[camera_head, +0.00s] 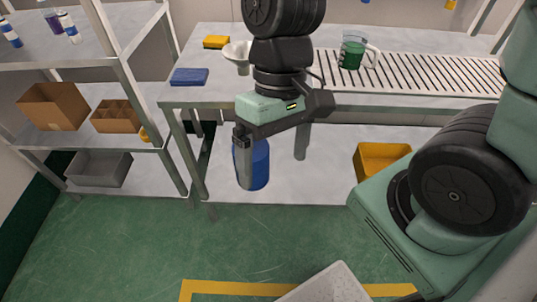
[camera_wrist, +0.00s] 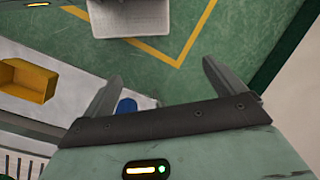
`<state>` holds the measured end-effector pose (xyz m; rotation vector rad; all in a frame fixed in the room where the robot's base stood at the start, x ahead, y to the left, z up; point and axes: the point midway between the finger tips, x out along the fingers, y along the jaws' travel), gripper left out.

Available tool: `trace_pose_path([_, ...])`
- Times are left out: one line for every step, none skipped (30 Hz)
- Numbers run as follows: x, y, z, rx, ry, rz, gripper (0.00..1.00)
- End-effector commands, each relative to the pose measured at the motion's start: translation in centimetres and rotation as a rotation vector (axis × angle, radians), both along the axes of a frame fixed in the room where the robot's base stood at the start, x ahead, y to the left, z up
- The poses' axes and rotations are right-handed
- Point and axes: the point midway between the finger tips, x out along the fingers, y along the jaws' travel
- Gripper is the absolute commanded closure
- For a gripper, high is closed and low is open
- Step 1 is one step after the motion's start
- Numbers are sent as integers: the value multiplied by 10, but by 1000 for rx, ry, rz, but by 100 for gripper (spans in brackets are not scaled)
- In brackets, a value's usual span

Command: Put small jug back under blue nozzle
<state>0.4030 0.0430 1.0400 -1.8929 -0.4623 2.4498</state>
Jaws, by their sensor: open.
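A clear jug with a handle and green contents (camera_head: 352,52) stands upright on the slatted part of the table, right of my arm in the head view. A small blue tip (camera_head: 366,1) shows at the top edge above it, mostly cut off; it may be the blue nozzle. My gripper (camera_head: 273,170) points down in front of the table's near edge, left of and below the jug, with fingers apart and nothing between them. In the wrist view my gripper (camera_wrist: 161,69) is open over the green floor; the jug cannot be made out there.
A blue container (camera_head: 260,165) stands beneath the table, partly behind my gripper. A yellow bin (camera_head: 383,160) is on the lower shelf. A funnel (camera_head: 238,52), blue cloth (camera_head: 189,77) and yellow sponge (camera_head: 216,41) lie on the table's left. A pale box (camera_head: 325,285) is on the floor.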

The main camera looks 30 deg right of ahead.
Motion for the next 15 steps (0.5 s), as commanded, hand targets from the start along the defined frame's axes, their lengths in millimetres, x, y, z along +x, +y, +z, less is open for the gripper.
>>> trace_pose_path([-6,6,5,-24,-81,121,5])
trace_pose_path([-8,8,7,-36,-121,179,5])
trace_pose_path([-9,10,10,-49,-173,248,5])
trace_pose_path([-10,12,12,-56,-205,294,5])
trace_pose_path([-11,14,14,-61,-235,333,5])
trace_pose_path([-12,16,16,-65,-267,376,5])
trace_pose_path([-13,17,17,-68,-286,401,5])
trace_pose_path([-13,18,18,-70,-300,422,5])
trace_pose_path([-13,19,19,-72,-316,439,5])
trace_pose_path([-13,20,20,-72,-323,450,5])
trace_pose_path([-13,20,20,-74,-327,456,5])
trace_pose_path([-13,20,20,-75,-330,458,5])
trace_pose_path([-13,20,20,-75,-330,458,5])
trace_pose_path([-13,20,20,-75,-329,459,5])
trace_pose_path([-13,20,20,-74,-329,457,5])
